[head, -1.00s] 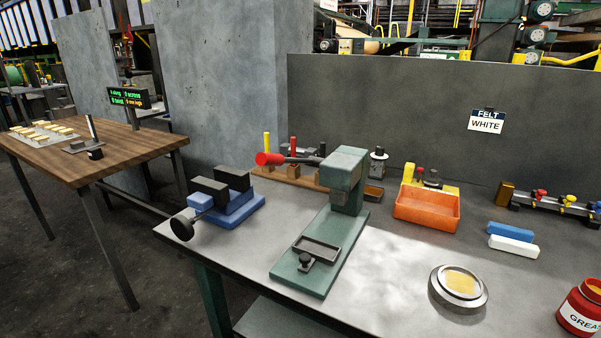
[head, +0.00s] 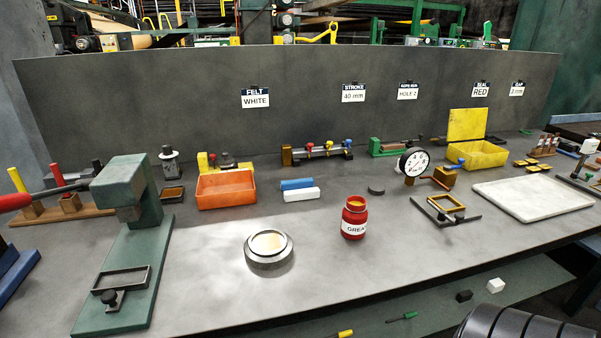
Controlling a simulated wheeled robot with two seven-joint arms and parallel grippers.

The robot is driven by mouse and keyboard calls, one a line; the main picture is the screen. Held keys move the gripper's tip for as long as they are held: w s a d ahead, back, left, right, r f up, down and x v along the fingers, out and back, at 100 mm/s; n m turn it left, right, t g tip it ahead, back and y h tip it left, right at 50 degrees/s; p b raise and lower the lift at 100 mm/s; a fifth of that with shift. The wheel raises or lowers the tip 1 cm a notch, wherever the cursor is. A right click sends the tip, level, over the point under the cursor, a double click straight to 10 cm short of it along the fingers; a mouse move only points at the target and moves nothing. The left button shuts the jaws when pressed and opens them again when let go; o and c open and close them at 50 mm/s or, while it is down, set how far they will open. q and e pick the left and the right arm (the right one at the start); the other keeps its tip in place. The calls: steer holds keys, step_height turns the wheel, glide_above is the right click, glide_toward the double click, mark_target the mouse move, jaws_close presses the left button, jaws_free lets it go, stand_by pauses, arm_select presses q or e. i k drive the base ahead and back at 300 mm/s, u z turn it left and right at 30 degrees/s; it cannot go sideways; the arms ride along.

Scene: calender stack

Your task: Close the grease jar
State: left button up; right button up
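The red grease jar (head: 354,219) stands upright on the grey bench, its white label reading GREASE. Its top is open and yellowish grease shows at the mouth. A small dark round disc (head: 376,190), which looks like a lid, lies flat on the bench behind and to the right of the jar, apart from it.
A round metal dish (head: 268,248) sits left of the jar. A green press (head: 125,240) stands at far left. An orange bin (head: 226,190), blue and white blocks (head: 298,190), a dial gauge (head: 413,162) and a pale tray (head: 533,197) surround it. The bench front before the jar is clear.

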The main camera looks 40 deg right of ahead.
mark_target(355, 213)
steer(key=z, duration=1.6)
